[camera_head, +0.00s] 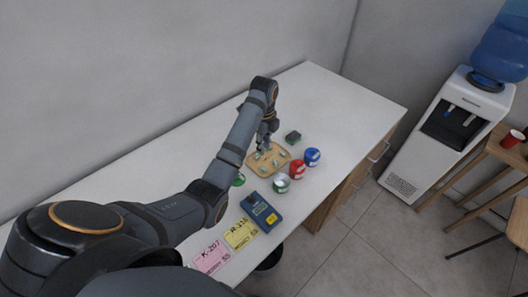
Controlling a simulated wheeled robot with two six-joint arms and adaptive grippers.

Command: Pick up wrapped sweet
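Several small pale-green pieces, which look like the wrapped sweets (274,163), lie on a tan wooden tray (254,168) on the white counter. They are too small to make out any wrapping. My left gripper (262,150) points down over the far left part of the tray, close to the pieces there. The fingers are dark and small in the picture. I cannot tell whether they are open or shut, or whether they touch a piece. My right gripper is not in view.
On the white counter (335,100) are a dark block (293,137), a blue can (312,157), a red can (297,169), a green-white can (281,184), a blue device (262,211), a yellow card (240,234) and a pink card (211,256). The counter's far right is clear.

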